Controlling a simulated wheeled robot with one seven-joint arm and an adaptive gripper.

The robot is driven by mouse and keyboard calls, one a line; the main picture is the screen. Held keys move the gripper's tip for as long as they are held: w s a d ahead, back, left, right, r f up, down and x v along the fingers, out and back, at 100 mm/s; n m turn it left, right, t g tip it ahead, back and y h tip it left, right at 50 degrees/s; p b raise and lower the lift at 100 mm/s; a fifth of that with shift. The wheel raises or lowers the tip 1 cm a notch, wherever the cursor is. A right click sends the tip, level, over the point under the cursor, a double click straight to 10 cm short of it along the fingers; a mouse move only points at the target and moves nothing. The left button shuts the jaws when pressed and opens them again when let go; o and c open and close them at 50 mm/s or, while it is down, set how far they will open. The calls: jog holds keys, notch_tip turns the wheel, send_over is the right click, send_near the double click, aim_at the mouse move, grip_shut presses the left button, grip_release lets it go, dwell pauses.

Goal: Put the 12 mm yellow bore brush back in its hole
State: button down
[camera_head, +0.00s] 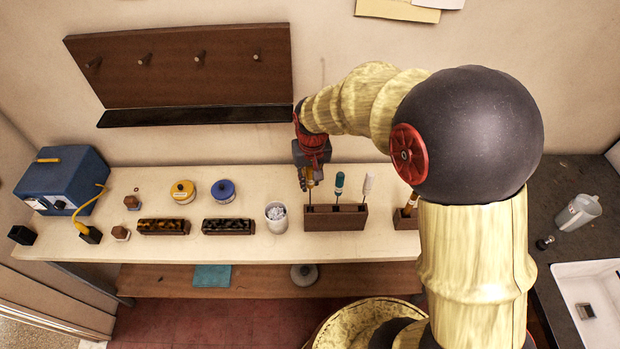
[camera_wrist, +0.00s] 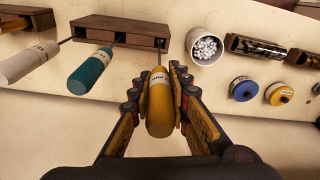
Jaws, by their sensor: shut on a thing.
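The yellow-handled bore brush (camera_wrist: 160,108) is between the two fingers of my gripper (camera_wrist: 160,100), which is shut on its handle. In the head view my gripper (camera_head: 309,178) is above the left end of the brown wooden brush rack (camera_head: 335,222), with the brush pointing down. In the wrist view the thin shaft runs toward the end of the rack (camera_wrist: 118,27) nearest the white cup. I cannot tell whether its tip is inside the hole. A teal-handled brush (camera_head: 339,182) and a white-handled brush (camera_head: 368,184) stand in the rack's other positions.
A white cup of pale beads (camera_head: 276,217) stands just left of the rack. Further left are dark trays (camera_head: 229,226), blue (camera_head: 223,190) and yellow (camera_head: 183,191) tins, and a blue box (camera_head: 62,178). Another small wooden holder (camera_head: 405,219) is to the right.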

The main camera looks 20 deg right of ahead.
aim_at(311, 169)
jog(key=shift+f+b, duration=1.2)
jog(key=shift+f, duration=0.75)
jog(key=c, duration=1.6)
grip_release()
jog(key=r, duration=0.4)
jog(key=s+r, duration=0.1)
jog(key=r, duration=0.7)
jog(key=shift+s+a, duration=0.1)
jog(key=shift+s, duration=0.15)
jog(key=shift+f, duration=0.1)
jog(key=s+t+b, duration=0.1)
jog(key=s+b, duration=0.2)
jog(key=s, duration=0.4)
jog(key=s+n+t+b, duration=0.1)
jog(key=s+b, duration=0.3)
jog(key=s, duration=0.2)
jog(key=s+f+t+b, duration=0.1)
jog(key=s+t+b, duration=0.1)
jog(key=s+b, duration=0.2)
jog(key=shift+s, duration=1.85)
